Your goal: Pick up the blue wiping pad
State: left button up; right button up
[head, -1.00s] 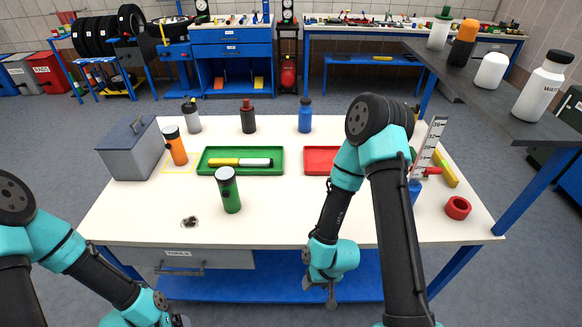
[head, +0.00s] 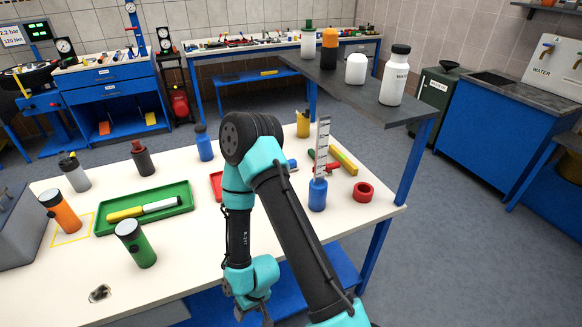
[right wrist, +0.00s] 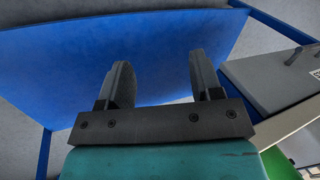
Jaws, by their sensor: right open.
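I cannot make out a blue wiping pad for sure in either view. A small blue piece (head: 292,164) shows just right of my right arm on the white table (head: 190,258), partly hidden, and I cannot tell what it is. My right gripper (head: 255,314) hangs in front of the table's front edge, below the tabletop, apart from the things on it. In the right wrist view its two fingers (right wrist: 158,82) are apart with nothing between them, over the blue lower shelf (right wrist: 60,60). My left gripper is not in view.
On the table stand a green tray (head: 105,228), a green bottle (head: 136,246), an orange bottle (head: 62,214), a blue bottle (head: 203,145), a blue jack with a scale (head: 317,195) and a red ring (head: 363,191). A dark raised shelf (head: 345,92) overhangs the right side.

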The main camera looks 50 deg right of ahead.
jog(key=shift+o, duration=0.2)
jog(key=o, duration=0.7)
jog(key=shift+o, duration=0.2)
jog(key=shift+w, duration=0.1)
